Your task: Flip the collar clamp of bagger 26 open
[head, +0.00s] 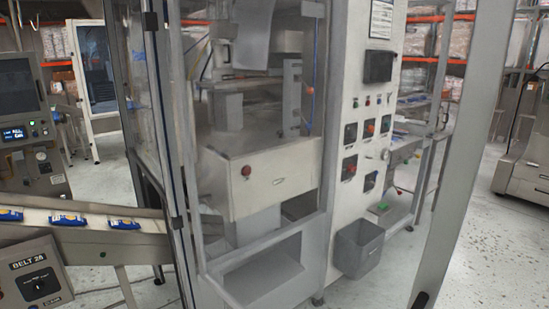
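A bagging machine (270,185) stands in front of me, with a clear-sided guard on its left. No number 26 is readable on it. Inside, a grey upright bracket (292,100) with a small orange tip (310,90) stands beside a blue line. I cannot tell whether this is the collar clamp, or whether any clamp is open or shut. A pale sheet (252,35) hangs over the upper part, hiding some of it. Neither gripper is in view.
A tall grey frame member (465,150) slants across the right. At left, a conveyor (70,221) carries blue-and-yellow packs beside a belt control box (38,272). Speckled floor is clear at lower right.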

